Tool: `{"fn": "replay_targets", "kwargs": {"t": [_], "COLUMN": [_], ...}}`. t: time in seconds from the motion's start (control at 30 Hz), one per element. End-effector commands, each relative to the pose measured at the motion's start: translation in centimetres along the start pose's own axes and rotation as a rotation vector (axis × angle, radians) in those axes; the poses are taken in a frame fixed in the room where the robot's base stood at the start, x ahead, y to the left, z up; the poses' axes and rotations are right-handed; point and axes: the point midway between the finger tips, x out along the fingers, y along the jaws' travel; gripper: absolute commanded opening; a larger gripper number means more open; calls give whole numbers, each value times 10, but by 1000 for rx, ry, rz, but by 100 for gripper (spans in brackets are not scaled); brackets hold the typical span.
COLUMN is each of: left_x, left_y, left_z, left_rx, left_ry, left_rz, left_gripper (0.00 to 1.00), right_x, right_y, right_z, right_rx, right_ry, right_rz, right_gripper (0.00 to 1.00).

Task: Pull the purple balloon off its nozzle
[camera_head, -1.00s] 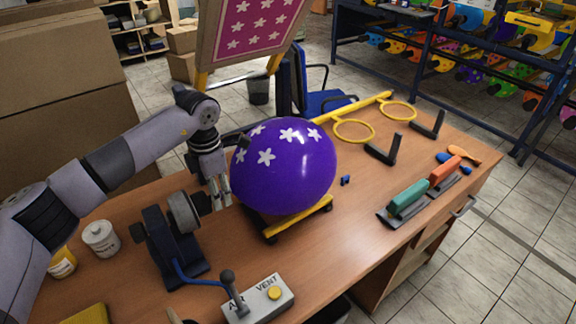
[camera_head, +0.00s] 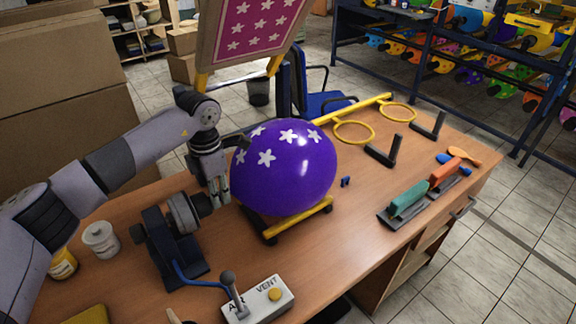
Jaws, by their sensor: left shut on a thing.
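The purple balloon (camera_head: 290,175) is inflated and carries several white stars on its upper side. It sits over a low yellow and black cradle (camera_head: 300,218) on the wooden table. A dark blue stand with a grey drum (camera_head: 183,213) is to its left, facing the balloon. My left gripper (camera_head: 220,195) points down between the drum and the balloon's left side, its fingers shut at the balloon's neck. The neck and the nozzle are largely hidden by the gripper and the stand. My right gripper does not show.
Green-handled (camera_head: 407,197) and orange-handled (camera_head: 444,171) squeegees lie at the right. Yellow rings (camera_head: 354,132) and a raised star-patterned screen (camera_head: 250,30) are behind. Table between the balloon and squeegees is mostly clear.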

Motion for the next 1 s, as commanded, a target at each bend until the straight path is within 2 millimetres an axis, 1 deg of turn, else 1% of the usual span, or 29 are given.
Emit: {"fn": "replay_targets", "kwargs": {"t": [0.57, 0.67, 1.0], "left_x": [0, -6, -41], "left_y": [0, 0, 0], "left_z": [14, 14, 14], "left_rx": [1, 1, 1], "left_ry": [-3, -3, -3], "left_rz": [1, 1, 2], "left_gripper": [0, 0, 0], "right_x": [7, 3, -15], "right_y": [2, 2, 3], "right_z": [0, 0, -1], "right_rx": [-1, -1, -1], "right_ry": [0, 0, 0], "right_rz": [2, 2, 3], "right_gripper": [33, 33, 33]}}
